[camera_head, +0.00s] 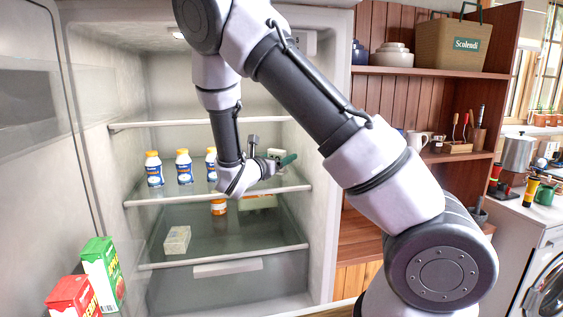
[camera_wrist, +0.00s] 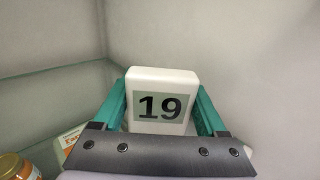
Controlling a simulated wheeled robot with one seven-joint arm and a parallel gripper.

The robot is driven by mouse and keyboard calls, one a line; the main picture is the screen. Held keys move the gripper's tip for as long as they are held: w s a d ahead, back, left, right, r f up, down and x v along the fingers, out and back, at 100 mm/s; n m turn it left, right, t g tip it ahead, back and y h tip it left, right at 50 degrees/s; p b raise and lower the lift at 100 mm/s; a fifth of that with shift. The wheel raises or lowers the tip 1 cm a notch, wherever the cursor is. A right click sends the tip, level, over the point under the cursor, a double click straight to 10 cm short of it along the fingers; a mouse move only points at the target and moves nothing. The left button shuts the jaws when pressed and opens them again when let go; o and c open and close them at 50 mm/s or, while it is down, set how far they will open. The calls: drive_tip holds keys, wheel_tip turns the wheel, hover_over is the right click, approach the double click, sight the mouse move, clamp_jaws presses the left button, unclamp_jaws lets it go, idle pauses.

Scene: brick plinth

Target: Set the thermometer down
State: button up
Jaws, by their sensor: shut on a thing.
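The thermometer (camera_wrist: 160,100) is a small white block with a dark "19" on a grey-green display. In the wrist view it sits between the two teal fingers of my gripper (camera_wrist: 162,88), which is shut on it. In the head view my gripper (camera_head: 282,159) is inside the open fridge, at the right side above the middle glass shelf (camera_head: 150,200). The thermometer shows there only as a small pale patch (camera_head: 274,153), partly hidden by the gripper. I cannot tell whether its base touches the shelf.
Three white-and-blue bottles (camera_head: 184,167) stand on the middle shelf, left of my gripper. An orange-labelled jar (camera_head: 218,207) and a pale carton (camera_head: 177,240) are lower down. The fridge's right wall (camera_head: 323,180) is close. Red (camera_head: 73,297) and green (camera_head: 103,272) boxes are at the door.

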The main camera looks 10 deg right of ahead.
drive_tip(key=shift+f, duration=0.65)
drive_tip(key=shift+f, duration=0.1)
drive_tip(key=o, duration=1.3)
drive_tip(key=v, duration=1.1)
drive_tip(key=shift+s+a, duration=0.15)
drive_tip(key=shift+s, duration=0.05)
drive_tip(key=shift+s+a, duration=0.15)
drive_tip(key=shift+s, duration=0.05)
